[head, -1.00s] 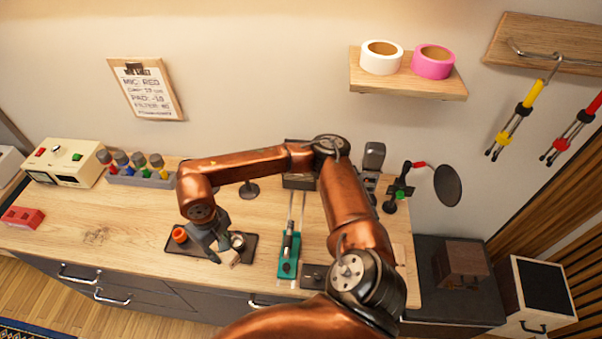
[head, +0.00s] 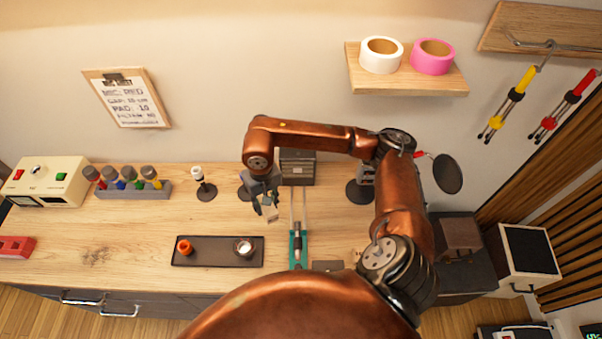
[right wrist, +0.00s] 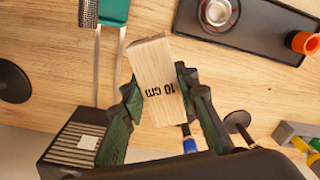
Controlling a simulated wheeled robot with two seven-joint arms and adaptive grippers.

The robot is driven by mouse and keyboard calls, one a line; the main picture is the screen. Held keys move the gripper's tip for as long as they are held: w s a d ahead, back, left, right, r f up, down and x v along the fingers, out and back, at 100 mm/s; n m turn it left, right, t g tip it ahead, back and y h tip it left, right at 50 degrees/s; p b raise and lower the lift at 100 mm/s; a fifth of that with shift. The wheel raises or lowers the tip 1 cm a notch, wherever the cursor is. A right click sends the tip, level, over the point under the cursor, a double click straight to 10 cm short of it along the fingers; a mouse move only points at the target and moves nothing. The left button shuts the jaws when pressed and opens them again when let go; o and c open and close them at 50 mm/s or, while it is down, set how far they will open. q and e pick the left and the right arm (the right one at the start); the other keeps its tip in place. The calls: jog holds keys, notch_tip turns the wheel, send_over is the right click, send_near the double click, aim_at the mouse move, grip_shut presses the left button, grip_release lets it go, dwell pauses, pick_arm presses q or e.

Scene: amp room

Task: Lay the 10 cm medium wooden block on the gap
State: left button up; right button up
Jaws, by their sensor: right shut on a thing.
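My right gripper (head: 265,206) is shut on the wooden block (head: 272,216). In the right wrist view the pale block (right wrist: 156,62) reads "10 cm" and sits between both fingers of the gripper (right wrist: 160,92). It is held above the table, just left of two thin parallel rails (head: 304,207). A green carriage (head: 299,262) carrying a dark, mic-like part sits at the rails' front end. A grey box (head: 297,168) stands at their back end. Bare rail shows between carriage and box. My left gripper is not in view.
A dark tray (head: 215,262) with an orange cup (head: 185,247) and a round metal tin (head: 245,247) lies front left of the rails. Small stands (head: 205,190) and a rack of coloured-tipped items (head: 130,190) are at the back left. The left tabletop is mostly clear.

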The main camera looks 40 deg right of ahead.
jog(key=d+r+m+p, duration=0.3)
jog(key=d+m+p, duration=0.1)
jog(key=d+p, duration=0.25)
pick_arm(q)
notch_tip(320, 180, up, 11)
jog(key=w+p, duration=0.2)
jog(key=p, duration=0.1)
pick_arm(e)
jog(key=m+b, duration=0.2)
jog(key=b, duration=0.3)
send_over(298, 208)
jog(key=shift+f, duration=6.25)
pick_arm(q)
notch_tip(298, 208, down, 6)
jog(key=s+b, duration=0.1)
jog(key=b, duration=0.1)
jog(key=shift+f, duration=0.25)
pick_arm(e)
jog(key=shift+f, duration=1.3)
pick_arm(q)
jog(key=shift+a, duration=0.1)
pick_arm(e)
jog(key=o, duration=1.3)
